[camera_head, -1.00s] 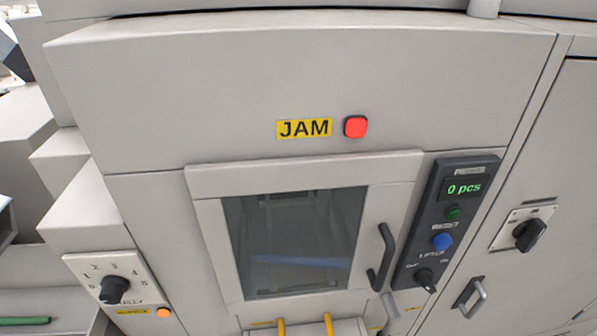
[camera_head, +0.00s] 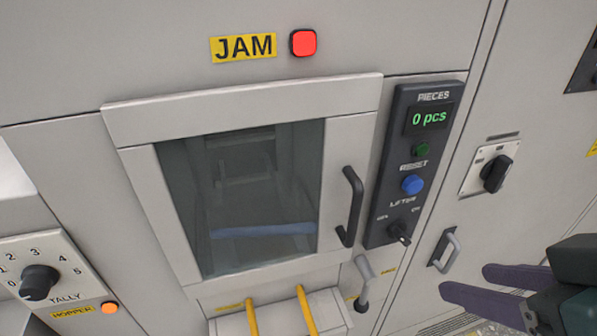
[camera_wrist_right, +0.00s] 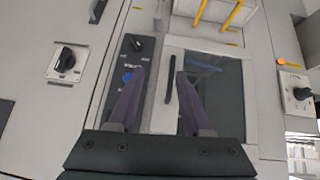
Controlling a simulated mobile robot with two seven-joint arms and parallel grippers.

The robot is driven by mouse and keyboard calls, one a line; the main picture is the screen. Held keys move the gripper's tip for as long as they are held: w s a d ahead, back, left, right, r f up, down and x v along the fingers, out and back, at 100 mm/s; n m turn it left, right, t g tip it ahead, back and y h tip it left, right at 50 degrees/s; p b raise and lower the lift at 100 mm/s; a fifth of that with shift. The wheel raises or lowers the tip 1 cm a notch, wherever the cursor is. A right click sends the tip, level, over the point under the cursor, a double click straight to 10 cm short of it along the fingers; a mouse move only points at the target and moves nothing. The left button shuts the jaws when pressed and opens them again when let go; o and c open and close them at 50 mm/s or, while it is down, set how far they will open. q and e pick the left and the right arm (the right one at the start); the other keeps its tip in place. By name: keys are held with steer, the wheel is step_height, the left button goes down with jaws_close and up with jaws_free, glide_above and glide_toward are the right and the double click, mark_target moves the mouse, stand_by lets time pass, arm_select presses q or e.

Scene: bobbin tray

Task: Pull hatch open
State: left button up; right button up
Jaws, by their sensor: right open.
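The hatch (camera_head: 240,112) is a light grey framed door with a dark window, and it sits closed in the machine front. Its black upright handle (camera_head: 350,207) is on the right side of the frame. My right gripper (camera_head: 468,281) is at the lower right in the head view, open and empty, to the right of and lower than the handle. In the right wrist view the fingers (camera_wrist_right: 159,73) point toward the machine, and the hatch handle (camera_wrist_right: 172,86) shows between them, apparently still at a distance. My left gripper is not in view.
Right of the hatch is a dark control panel (camera_head: 384,178) with a piece counter, blue button and lifter switch. A grey handle (camera_head: 446,250) and rotary switch (camera_head: 492,173) are further right. A grey lever (camera_head: 364,280) and yellow bars (camera_head: 306,310) lie below the hatch.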

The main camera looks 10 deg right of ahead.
mark_target(358, 217)
steer(key=w+f+t+y+b, duration=0.1)
steer(key=w+f+t+b, duration=0.4)
steer(key=w+f+b, duration=0.45)
steer(key=w+a+t+y+b, duration=0.1)
steer(key=w+b, duration=0.1)
steer(key=w+a+n+t+y+b, duration=0.1)
steer(key=w+t+b, duration=0.1)
steer(key=w+b, duration=0.1)
steer(key=w+a+r+n+t+y+b, duration=0.1)
steer(key=w+a+y+b, duration=0.1)
steer(key=b, duration=0.1)
steer(key=shift+w, duration=0.4)
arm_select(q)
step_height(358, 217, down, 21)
arm_select(e)
steer(key=shift+w+a, duration=0.25)
steer(key=shift+w, duration=0.4)
steer(key=shift+c, duration=0.2)
steer(key=c, duration=0.3)
jaws_close()
